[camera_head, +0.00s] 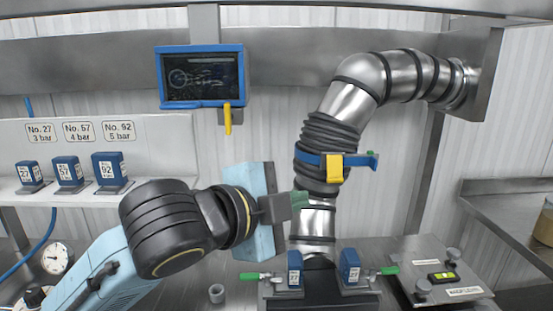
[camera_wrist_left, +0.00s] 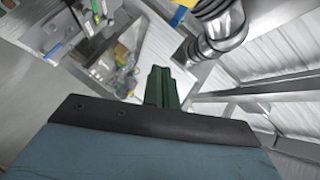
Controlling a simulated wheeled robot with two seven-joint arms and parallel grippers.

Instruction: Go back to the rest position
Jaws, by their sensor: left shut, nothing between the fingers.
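My left gripper (camera_head: 298,202) comes in from the left in the head view, raised above the bench in front of the steel pipe. Its green fingers are together and empty. They also show as a closed green pair in the left wrist view (camera_wrist_left: 161,88). My right gripper is in neither view.
A steel pipe (camera_head: 352,103) with a blue and yellow clamp (camera_head: 334,168) stands behind my left gripper. Two blue blocks (camera_head: 294,268) (camera_head: 350,266) with green-handled clamps are on the bench below. A blue-framed screen (camera_head: 202,77) hangs at the back. Labelled blue blocks (camera_head: 108,169) line the left shelf.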

